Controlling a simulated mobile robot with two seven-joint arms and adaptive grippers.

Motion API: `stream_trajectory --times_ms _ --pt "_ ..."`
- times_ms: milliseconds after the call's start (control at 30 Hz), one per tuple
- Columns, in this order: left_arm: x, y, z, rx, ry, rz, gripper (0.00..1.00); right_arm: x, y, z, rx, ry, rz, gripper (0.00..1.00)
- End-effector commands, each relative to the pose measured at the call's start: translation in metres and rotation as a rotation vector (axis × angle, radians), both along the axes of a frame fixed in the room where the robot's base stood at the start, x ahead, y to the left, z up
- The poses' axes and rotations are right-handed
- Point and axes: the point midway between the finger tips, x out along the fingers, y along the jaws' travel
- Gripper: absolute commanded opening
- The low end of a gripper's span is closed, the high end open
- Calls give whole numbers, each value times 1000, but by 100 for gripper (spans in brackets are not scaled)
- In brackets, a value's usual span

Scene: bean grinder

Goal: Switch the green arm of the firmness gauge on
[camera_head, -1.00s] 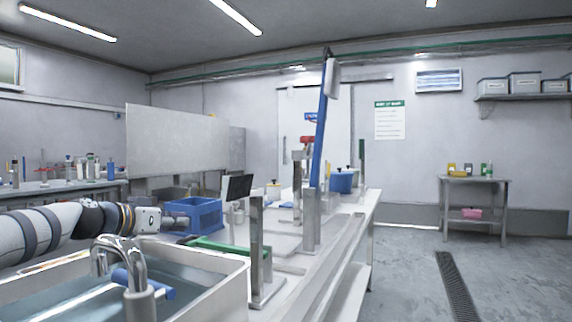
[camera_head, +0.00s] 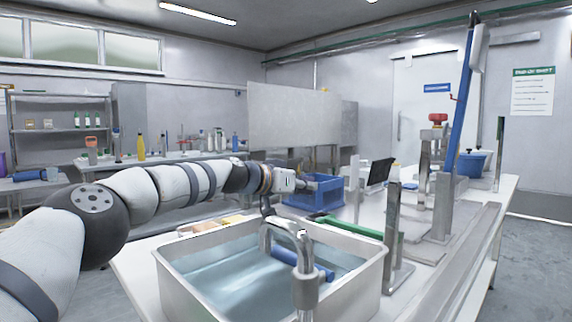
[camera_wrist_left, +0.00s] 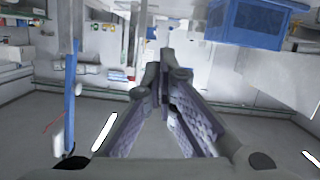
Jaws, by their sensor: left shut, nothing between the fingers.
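A green arm (camera_head: 350,228) lies nearly level beside the sink, its right end at an upright metal post (camera_head: 392,225) on the bench. I take this to be the firmness gauge; its switch position cannot be told. My left gripper (camera_head: 309,184) is beyond the sink, at the blue crate's left side in the head view, above and behind the green arm and apart from it. In the left wrist view its fingers (camera_wrist_left: 166,74) come together with nothing between them. The green arm cannot be made out there. My right gripper is not in view.
A sink (camera_head: 366,268) with water and a curved tap (camera_head: 305,285) stands in front. A blue crate (camera_head: 328,192) is close to the left gripper. A dark panel (camera_head: 380,171) and a tall blue lever (camera_head: 460,110) stand to the right.

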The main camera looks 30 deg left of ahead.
Motion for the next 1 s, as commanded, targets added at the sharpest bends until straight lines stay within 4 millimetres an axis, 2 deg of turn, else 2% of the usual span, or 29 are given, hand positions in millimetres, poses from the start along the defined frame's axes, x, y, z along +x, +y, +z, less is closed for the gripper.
stream_trajectory --times_ms 33,167,300,500,633,1000 --pt "-6 1 18 -1 -8 1 0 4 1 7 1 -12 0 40" --pt "-28 10 14 -3 -2 0 0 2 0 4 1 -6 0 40" --pt "-57 23 23 -1 -5 2 0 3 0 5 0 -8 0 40" --pt "-84 34 29 -1 -4 1 0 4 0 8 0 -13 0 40" --pt "-91 35 29 -1 -2 0 0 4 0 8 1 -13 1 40" --pt "-91 36 29 0 -1 0 0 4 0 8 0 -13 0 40"
